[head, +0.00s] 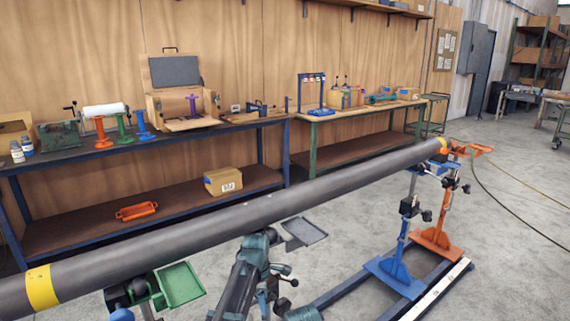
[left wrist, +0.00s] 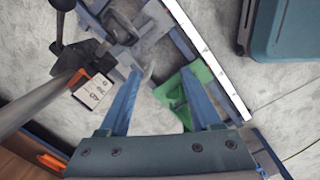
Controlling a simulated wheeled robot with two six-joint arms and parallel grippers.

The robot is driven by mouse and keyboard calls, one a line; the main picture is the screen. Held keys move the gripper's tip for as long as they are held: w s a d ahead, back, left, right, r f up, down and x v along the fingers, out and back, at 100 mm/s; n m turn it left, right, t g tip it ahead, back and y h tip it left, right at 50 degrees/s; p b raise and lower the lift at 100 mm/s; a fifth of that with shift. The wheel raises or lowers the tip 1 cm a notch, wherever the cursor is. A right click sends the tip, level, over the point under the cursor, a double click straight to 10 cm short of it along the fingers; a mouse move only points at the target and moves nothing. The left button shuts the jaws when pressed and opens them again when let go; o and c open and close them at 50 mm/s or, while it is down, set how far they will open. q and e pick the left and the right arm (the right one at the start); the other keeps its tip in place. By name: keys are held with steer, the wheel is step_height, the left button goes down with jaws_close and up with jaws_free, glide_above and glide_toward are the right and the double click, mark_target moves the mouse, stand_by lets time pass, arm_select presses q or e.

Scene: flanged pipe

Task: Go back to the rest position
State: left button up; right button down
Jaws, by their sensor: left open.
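My left gripper (left wrist: 160,88) shows in the left wrist view with its two blue fingers spread wide. Nothing is held between them. A green tray-like part (left wrist: 197,85) lies beyond the right finger and is partly covered by it. In the head view a dark teal arm (head: 240,280) of mine rises from the bottom to just below the pipe; its fingertips are hard to make out there. The long grey pipe (head: 255,212) with yellow bands runs from lower left to upper right on its stands. My right gripper is not in view.
A green tray (head: 180,285) and a grey tray (head: 305,233) sit beside the pipe. Blue (head: 395,270) and orange (head: 436,238) stands support its far end above a floor rail (head: 440,292). Workbenches line the wall behind. Open floor lies at the right.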

arm_select(q)
steer(key=s+a+m, duration=0.5)
steer(key=s+m, duration=0.4)
steer(key=s, duration=0.1)
steer(key=s+a+m, duration=0.5)
steer(key=s+m, duration=0.4)
steer(key=s, duration=0.2)
steer(key=s+d+m+g+y, duration=0.15)
steer(key=s+d+m, duration=0.3)
steer(key=d, duration=0.65)
step_height(320, 180, up, 15)
steer(key=p, duration=1.5)
steer(key=shift+s+a, duration=0.15)
steer(key=shift+s, duration=0.15)
steer(key=shift+n+t, duration=0.25)
